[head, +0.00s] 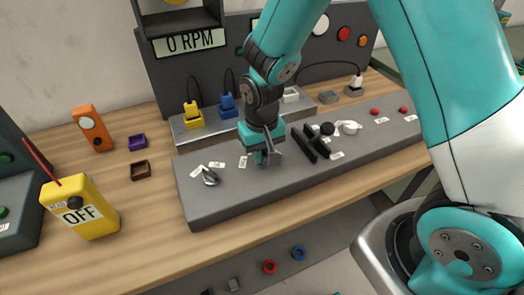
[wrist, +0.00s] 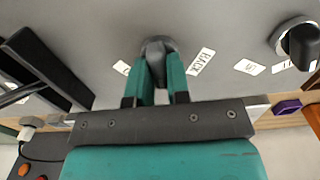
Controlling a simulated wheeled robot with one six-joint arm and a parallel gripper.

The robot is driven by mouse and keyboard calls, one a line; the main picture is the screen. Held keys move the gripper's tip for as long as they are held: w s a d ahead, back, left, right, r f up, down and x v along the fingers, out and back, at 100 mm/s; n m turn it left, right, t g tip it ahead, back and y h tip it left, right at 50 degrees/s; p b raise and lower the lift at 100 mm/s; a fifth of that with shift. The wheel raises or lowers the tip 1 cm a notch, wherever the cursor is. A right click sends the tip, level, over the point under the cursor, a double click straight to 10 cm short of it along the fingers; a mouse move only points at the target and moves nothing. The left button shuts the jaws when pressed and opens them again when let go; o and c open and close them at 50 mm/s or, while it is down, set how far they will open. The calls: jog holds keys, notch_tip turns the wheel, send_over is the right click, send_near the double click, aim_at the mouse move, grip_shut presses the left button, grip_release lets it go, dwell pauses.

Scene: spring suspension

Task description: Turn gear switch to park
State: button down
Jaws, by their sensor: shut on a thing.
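The gear switch is a dark knob on a round base (wrist: 158,50) on the grey panel. In the wrist view a label beside it seems to read BACK (wrist: 201,62), and a second label (wrist: 122,67) on its other side is partly hidden. My gripper (wrist: 160,78) has its two teal fingers closed on either side of the knob. In the head view my gripper (head: 262,152) reaches down to the panel and hides the knob. The knob's exact pointing direction is hard to tell.
Another dark knob (head: 210,177) with labels sits left on the panel (head: 225,203). Black levers (head: 318,142) and a light grey handle (head: 349,127) stand to the right. A yellow OFF box (head: 88,222), an orange device (head: 93,128) and a purple block (head: 137,142) are on the table.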

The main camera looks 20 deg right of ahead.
jog(key=c, duration=1.1)
grip_release()
jog(key=shift+r, duration=0.1)
notch_tip(320, 180, up, 17)
jog(key=shift+r+b, duration=0.2)
jog(key=shift+b, duration=0.25)
jog(key=s+a+r+n+y, duration=0.1)
jog(key=s+n, duration=0.1)
jog(key=s, duration=0.4)
jog(key=s+a+r+n+y, duration=0.1)
jog(key=s+a+n, duration=0.1)
jog(key=s, duration=0.4)
jog(key=s+a+n+y, duration=0.1)
jog(key=s+n+y, duration=0.1)
jog(key=s, duration=0.4)
jog(key=shift+s+a+r+n, duration=0.2)
jog(key=shift+s+r+n, duration=0.1)
jog(key=shift+r+n, duration=0.15)
